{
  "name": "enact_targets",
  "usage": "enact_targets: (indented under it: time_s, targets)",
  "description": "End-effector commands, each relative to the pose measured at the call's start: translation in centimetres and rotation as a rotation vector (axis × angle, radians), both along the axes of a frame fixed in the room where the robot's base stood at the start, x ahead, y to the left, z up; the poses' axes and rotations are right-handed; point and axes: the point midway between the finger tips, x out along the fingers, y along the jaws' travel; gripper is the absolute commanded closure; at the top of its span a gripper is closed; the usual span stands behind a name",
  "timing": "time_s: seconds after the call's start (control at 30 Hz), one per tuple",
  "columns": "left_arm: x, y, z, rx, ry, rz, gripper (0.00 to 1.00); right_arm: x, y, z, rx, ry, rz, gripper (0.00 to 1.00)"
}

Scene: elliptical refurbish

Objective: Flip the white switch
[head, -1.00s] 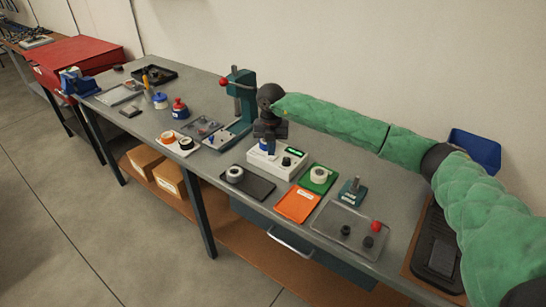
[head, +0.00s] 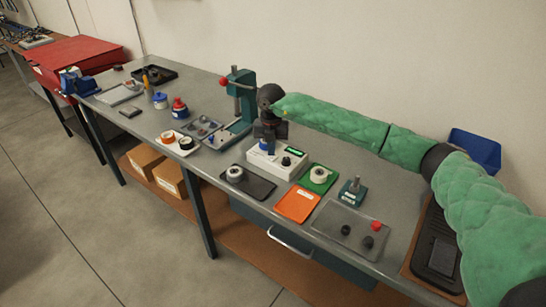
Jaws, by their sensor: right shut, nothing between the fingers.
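A white box-shaped device (head: 284,170) stands on the grey workbench, with a small green display and a dark knob on its top. I cannot make out a separate white switch; any switch at the device's left end is too small or hidden by my gripper. My right gripper (head: 268,148) points down at the left part of the device. It is shut and empty, and whether its tips touch the device I cannot tell. My green-sleeved right arm reaches in from the right. My left gripper is not in view.
A teal press (head: 238,100) stands just left of my right gripper. Near the device are a black tray (head: 262,189), an orange tray (head: 297,205), a green tray (head: 324,185) and a clear tray (head: 330,222). A blue bin (head: 475,150) is at the back right.

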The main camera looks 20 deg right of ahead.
Motion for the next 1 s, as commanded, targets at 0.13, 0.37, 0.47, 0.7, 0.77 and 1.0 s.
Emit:
enact_targets:
  time_s: [0.13,0.37,0.47,0.7,0.77,1.0]
  targets:
    - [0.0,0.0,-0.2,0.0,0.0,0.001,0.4,0.0,0.0,-0.2,0.0,0.0,0.0,1.0]
    - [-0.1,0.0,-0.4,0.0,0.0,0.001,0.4,0.0,0.0,-0.5,0.0,0.0,0.0,1.0]
    - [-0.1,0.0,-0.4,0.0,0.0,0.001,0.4,0.0,0.0,-0.6,0.0,0.0,0.0,1.0]
    - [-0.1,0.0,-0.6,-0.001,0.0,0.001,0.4,0.0,0.0,-0.9,0.0,0.0,0.0,1.0]
    - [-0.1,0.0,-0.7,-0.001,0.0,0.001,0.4,0.0,0.0,-1.0,0.0,0.0,0.0,1.0]
    - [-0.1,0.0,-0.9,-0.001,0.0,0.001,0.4,0.0,0.0,-1.3,0.0,0.0,0.0,1.0]
